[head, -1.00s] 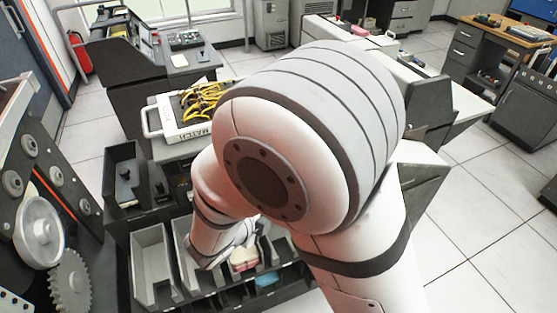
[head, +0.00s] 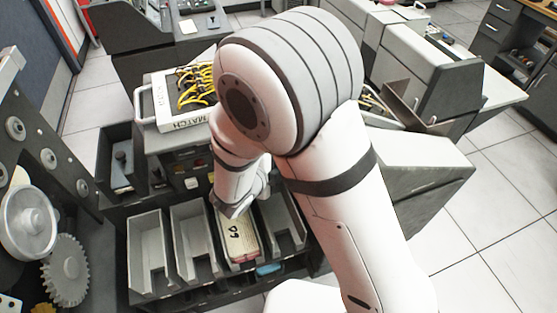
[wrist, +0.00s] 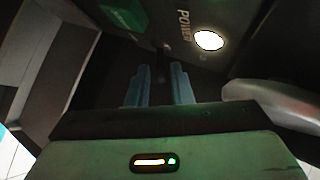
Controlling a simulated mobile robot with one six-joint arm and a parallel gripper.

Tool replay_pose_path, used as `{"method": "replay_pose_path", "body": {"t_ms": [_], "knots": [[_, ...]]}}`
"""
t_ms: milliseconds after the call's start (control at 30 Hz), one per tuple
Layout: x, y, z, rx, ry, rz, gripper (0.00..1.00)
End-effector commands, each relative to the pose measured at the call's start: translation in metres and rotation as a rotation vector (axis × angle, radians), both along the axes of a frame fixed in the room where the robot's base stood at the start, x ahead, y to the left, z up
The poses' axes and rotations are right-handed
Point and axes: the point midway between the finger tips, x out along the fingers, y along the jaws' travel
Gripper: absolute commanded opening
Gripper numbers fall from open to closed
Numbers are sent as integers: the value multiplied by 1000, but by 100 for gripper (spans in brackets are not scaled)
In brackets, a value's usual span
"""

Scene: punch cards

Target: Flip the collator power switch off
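The collator (head: 192,160) stands ahead in the head view, with a plugboard marked MATCH on top. In the wrist view a dark panel carries the word POWER (wrist: 183,25) beside a lit white lamp (wrist: 209,40). A small dim lever, which looks like the power switch (wrist: 163,48), sticks out left of the lamp; its position is unclear. My gripper (wrist: 160,68) has two bluish fingers apart with nothing visible between them. Their tips point toward the lever, just short of it in the picture. In the head view my wrist hides the fingers and the switch.
Grey card pockets (head: 150,213) line the collator's front; one holds a card deck (head: 238,238). A green block (wrist: 123,13) is at the wrist view's upper left. Gears (head: 66,270) stand at left. Clear tiled floor (head: 505,225) lies at right.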

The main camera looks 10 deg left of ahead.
Motion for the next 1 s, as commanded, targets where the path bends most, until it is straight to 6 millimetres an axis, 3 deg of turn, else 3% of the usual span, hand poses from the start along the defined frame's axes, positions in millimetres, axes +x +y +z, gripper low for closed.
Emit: {"method": "replay_pose_path", "body": {"t_ms": [367,633,1000], "knots": [[10,-4,-4,2,0,-5,20],[10,-5,-4,2,1,-6,0],[10,-6,-8,17,-25,-10,0]]}}
